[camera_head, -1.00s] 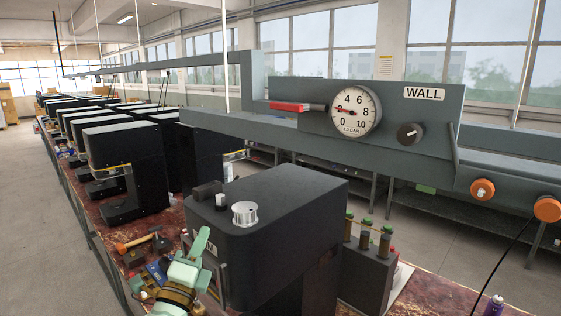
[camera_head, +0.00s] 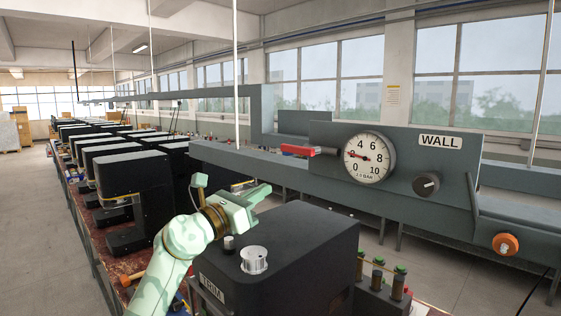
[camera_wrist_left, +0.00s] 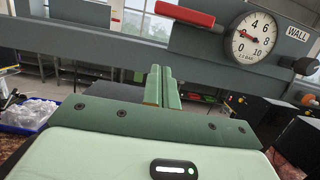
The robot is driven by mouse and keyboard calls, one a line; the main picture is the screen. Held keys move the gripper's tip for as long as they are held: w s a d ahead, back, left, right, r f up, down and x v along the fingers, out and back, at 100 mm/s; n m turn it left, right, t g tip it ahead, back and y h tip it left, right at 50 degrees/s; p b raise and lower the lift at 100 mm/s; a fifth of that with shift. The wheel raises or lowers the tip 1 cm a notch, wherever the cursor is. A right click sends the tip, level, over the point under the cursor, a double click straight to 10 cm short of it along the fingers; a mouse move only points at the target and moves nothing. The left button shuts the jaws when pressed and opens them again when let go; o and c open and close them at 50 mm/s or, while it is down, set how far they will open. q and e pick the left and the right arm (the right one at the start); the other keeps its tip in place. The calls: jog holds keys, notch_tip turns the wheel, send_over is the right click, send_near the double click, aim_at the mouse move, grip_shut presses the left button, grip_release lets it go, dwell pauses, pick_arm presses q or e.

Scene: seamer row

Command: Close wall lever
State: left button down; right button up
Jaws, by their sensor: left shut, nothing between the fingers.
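The wall lever (camera_head: 298,150) has a red handle lying level, pointing left from the grey panel (camera_head: 320,134) labelled WALL. It also shows in the left wrist view as a red handle (camera_wrist_left: 185,14) at the top. A round white gauge (camera_head: 367,158) sits right of it, its needle pointing left near 2. My left gripper (camera_head: 262,190) is shut and empty, below and left of the lever, apart from it. In the left wrist view its fingers (camera_wrist_left: 162,85) are together, below the handle. My right gripper is not in view.
A black machine marked TRIM (camera_head: 300,240) with a white knob (camera_head: 254,259) stands below my left arm. A black knob (camera_head: 426,185) and an orange knob (camera_head: 505,244) sit right of the gauge. A grey rail (camera_head: 240,158) runs across.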

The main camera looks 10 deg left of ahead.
aim_at(297, 150)
pick_arm(q)
jog(key=w+d+r+p, duration=0.3)
jog(key=w+r, duration=0.2)
jog(key=shift+w+d+r, duration=0.2)
jog(key=shift+d+r, duration=0.1)
jog(key=shift+d, duration=0.1)
jog(key=shift+a+r+m+b, duration=0.1)
jog(key=shift+r+m+b, duration=0.05)
jog(key=shift+m+b, duration=0.25)
jog(key=shift+w+r, duration=0.1)
